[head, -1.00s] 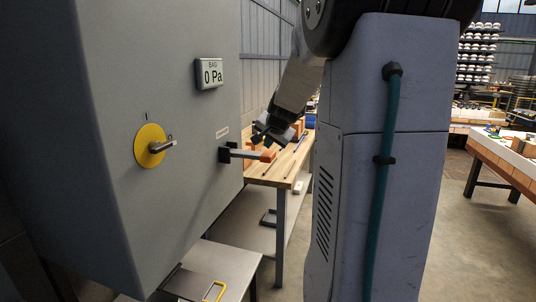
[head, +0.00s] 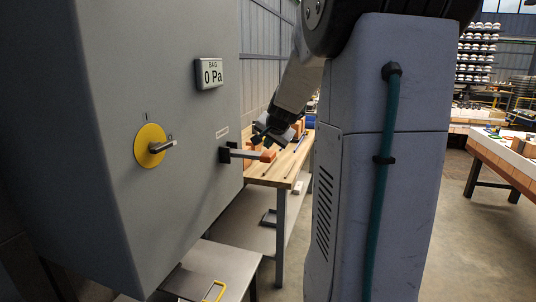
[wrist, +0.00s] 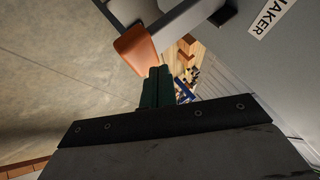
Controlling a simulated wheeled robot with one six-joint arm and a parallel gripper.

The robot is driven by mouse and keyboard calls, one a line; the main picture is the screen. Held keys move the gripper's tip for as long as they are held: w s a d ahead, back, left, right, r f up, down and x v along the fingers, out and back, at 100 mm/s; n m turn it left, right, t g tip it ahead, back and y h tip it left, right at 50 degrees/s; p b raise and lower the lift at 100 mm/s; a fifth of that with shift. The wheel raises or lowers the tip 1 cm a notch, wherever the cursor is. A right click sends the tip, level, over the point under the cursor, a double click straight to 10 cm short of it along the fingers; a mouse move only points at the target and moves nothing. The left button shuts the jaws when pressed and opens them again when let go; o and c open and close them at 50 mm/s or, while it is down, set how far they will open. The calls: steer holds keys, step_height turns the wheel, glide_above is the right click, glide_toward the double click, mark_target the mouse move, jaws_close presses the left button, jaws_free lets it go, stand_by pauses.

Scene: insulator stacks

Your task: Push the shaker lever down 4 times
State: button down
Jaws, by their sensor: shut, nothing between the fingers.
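The shaker lever (head: 243,154) sticks out from the right part of the grey cabinet face, a pale bar with an orange end, roughly level. Its orange grip (wrist: 138,48) also shows in the wrist view, with part of the word "SHAKER" on a label beside its mount. My gripper (head: 268,143) is shut and empty, just above the lever's orange end. In the wrist view, the dark green fingertips (wrist: 157,72) are together and overlap the edge of the orange grip in the picture. I cannot tell whether they touch it.
The grey cabinet (head: 100,120) fills the left. It carries a yellow rotary switch (head: 150,146) and a display (head: 209,74) reading "BAG 0 Pa". A wooden table (head: 288,165) stands behind the lever. A metal surface (head: 215,268) with a yellow handle lies below.

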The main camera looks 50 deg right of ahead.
mark_target(271, 156)
steer(key=shift+f, duration=0.35)
steer(key=shift+f, duration=2.7)
stand_by(2.0)
stand_by(0.4)
steer(key=shift+r, duration=3.15)
steer(key=shift+r, duration=2.5)
